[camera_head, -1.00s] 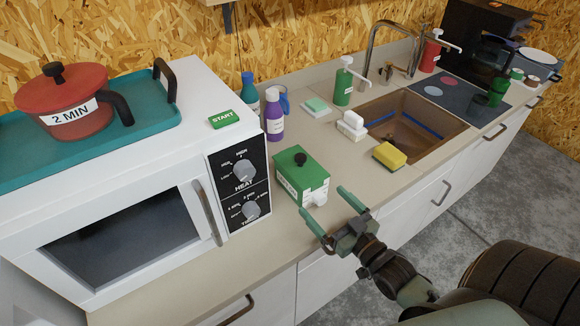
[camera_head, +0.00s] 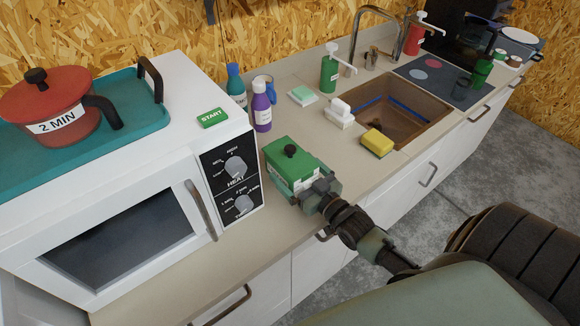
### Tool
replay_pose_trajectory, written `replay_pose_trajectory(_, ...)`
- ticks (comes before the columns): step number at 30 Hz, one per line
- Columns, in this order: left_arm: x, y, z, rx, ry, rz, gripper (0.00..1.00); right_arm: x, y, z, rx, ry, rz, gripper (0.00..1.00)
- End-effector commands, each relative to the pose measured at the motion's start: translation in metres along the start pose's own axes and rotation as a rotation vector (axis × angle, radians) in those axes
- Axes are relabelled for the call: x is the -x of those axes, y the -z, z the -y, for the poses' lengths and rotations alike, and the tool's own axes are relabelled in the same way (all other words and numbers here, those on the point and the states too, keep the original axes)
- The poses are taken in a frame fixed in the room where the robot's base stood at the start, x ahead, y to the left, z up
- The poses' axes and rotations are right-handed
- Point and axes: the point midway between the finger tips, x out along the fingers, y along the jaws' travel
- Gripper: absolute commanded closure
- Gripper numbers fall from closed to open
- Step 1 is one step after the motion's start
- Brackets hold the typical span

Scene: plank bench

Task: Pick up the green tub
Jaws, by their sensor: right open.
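The green tub (camera_head: 290,157) is a box with a green top, a black knob and a white label on its front. It stands on the counter just right of the microwave. My right gripper (camera_head: 298,175) is at the tub's near side, open, with one finger along the left side and the other along the right side. The gripper body hides part of the tub's front. I cannot tell whether the fingers touch it. My left gripper is not in view.
The microwave (camera_head: 120,215) stands close to the tub's left. Purple (camera_head: 262,106) and blue (camera_head: 236,84) bottles stand behind it. A yellow sponge (camera_head: 377,142), white dispenser (camera_head: 340,115) and sink (camera_head: 405,115) are to the right. The counter's front edge is near.

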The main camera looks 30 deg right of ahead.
Motion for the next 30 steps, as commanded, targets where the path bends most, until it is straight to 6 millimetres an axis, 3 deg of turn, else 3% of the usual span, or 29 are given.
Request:
replay_pose_trajectory(2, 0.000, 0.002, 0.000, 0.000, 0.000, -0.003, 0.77, 0.000, 0.000, 0.000, 0.000, 0.000, 0.000, 0.03)
replay_pose_trajectory(9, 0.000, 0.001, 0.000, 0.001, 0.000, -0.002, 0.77, 0.000, 0.000, 0.000, 0.000, 0.000, 0.000, 0.70)
replay_pose_trajectory(11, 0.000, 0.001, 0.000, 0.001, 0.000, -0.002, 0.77, 0.000, 0.002, 0.000, 0.000, 0.000, -0.005, 0.82)
replay_pose_trajectory(23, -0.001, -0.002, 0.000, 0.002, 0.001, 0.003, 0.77, 0.000, 0.011, 0.000, 0.000, 0.000, -0.006, 0.82)
replay_pose_trajectory(30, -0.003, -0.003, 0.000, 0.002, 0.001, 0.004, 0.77, 0.000, 0.049, 0.000, 0.002, 0.001, -0.010, 0.82)
